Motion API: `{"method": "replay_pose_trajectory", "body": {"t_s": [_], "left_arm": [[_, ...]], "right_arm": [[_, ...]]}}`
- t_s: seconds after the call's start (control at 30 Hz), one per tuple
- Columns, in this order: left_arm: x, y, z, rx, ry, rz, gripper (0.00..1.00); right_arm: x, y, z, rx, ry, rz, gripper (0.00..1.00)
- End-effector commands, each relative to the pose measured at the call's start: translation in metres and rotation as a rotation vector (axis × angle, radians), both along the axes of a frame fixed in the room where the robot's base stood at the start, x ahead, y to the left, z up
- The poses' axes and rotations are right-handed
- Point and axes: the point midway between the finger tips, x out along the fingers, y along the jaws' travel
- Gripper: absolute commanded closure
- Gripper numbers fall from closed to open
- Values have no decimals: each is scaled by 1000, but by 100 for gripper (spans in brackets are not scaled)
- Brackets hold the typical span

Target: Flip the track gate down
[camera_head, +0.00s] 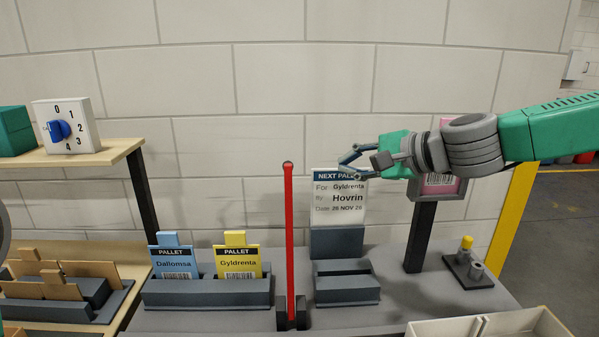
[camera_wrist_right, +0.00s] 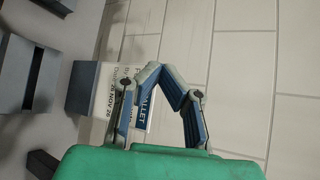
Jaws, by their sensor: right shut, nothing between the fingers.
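The track gate (camera_head: 290,230) is a thin red bar. It stands upright from a dark hinge block (camera_head: 292,315) on the grey table, between the pallet holder on the left and an empty holder on the right. My right gripper (camera_head: 344,166) is shut and empty, in front of the top of the "NEXT PALLET" sign. It is right of the gate's top end and apart from it. In the right wrist view the gripper (camera_wrist_right: 162,72) has its fingertips together, with the sign (camera_wrist_right: 117,85) behind; the red bar does not show there. My left gripper is not in view.
The sign (camera_head: 338,213) reads Gyldrenta, Hovrin. Blue (camera_head: 175,262) and yellow (camera_head: 238,264) pallet cards stand in a grey holder (camera_head: 208,293). An empty slotted holder (camera_head: 346,290) is right of the gate. A shelf (camera_head: 100,153) bears a dial box (camera_head: 66,126).

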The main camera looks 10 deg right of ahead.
Motion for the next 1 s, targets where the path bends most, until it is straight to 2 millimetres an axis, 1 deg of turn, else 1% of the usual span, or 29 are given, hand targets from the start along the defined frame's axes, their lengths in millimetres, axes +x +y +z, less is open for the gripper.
{"method": "replay_pose_trajectory", "body": {"t_s": [0.17, 0.27, 0.37, 0.77, 0.83, 1.0], "left_arm": [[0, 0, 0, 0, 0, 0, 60], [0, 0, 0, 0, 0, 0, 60], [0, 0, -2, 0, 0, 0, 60], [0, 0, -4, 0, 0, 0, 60], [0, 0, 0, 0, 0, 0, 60], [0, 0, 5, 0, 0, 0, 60]], "right_arm": [[1, 2, 0, -1, 1, -1, 100], [6, 5, -4, -3, 4, 0, 100], [15, 12, -9, -4, 4, 0, 100], [76, 55, -40, -1, 4, 1, 100], [69, 63, -30, 0, -1, 3, 100], [54, 74, -21, 0, -1, 2, 100]]}}
